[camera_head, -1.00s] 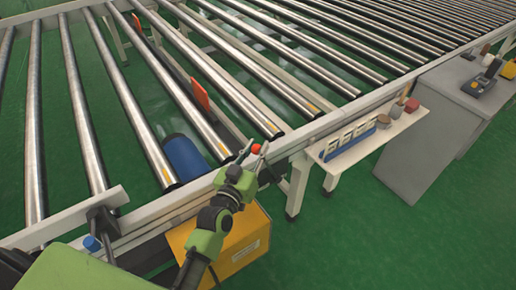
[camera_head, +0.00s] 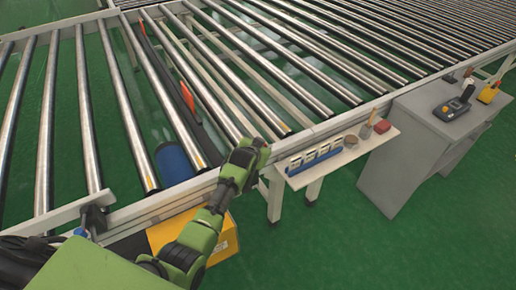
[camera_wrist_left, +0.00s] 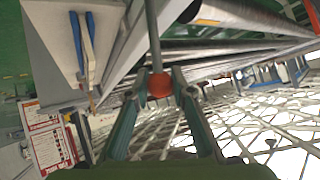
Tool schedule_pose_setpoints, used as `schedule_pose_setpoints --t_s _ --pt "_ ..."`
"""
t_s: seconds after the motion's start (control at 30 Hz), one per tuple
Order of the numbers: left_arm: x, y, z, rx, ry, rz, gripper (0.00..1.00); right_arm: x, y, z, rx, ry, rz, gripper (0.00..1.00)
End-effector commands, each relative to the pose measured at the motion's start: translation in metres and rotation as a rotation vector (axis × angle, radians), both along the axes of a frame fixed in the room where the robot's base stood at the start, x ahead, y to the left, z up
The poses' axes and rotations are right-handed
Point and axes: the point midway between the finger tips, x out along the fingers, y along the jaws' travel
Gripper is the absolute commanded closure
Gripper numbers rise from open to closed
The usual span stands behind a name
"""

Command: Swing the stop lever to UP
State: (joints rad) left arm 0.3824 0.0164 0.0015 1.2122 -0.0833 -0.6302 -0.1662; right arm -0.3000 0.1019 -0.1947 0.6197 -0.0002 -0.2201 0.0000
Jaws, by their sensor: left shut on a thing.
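The stop lever shows in the left wrist view as a grey rod (camera_wrist_left: 152,30) with a red knob (camera_wrist_left: 160,86) at its end. My left gripper (camera_wrist_left: 161,90) is shut on the red knob, with one green finger on each side of it. In the head view my left gripper (camera_head: 250,157) is at the front rail of the roller conveyor (camera_head: 150,205), and it hides the knob and rod. Any position marking for the lever cannot be read. My right gripper is not in view.
A white shelf (camera_head: 325,166) with several small items is right of my gripper. A grey cabinet (camera_head: 410,150) carrying a dark device (camera_head: 455,103) stands further right. A yellow box (camera_head: 222,245) is below the rail, and a blue cylinder (camera_head: 173,163) lies under the rollers. Green floor at lower right is clear.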

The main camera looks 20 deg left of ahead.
Motion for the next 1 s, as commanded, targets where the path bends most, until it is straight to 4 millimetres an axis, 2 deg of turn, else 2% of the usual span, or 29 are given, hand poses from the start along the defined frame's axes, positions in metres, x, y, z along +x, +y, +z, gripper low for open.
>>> schedule_pose_setpoints --t_s 0.1,0.23,0.53,0.83,0.87,0.9,1.0 --pt "0.013 -0.009 -0.003 0.032 0.04 -0.001 1.0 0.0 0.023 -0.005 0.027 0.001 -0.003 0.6" --pt "0.02 -0.014 -0.007 0.06 0.074 0.001 1.0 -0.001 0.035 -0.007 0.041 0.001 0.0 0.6" --pt "0.024 -0.018 -0.011 0.085 0.105 0.0 1.0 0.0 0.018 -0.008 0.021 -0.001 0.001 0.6" --pt "0.024 -0.019 -0.011 0.085 0.106 -0.001 1.0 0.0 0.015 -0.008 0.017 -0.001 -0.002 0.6" --pt "0.024 -0.019 -0.011 0.085 0.105 -0.001 0.73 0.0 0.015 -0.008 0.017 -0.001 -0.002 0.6" --pt "0.024 -0.019 -0.012 0.084 0.105 0.0 0.63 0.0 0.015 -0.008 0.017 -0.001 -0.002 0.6" --pt "0.024 -0.019 -0.012 0.084 0.106 0.0 0.61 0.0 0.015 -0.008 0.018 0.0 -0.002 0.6"
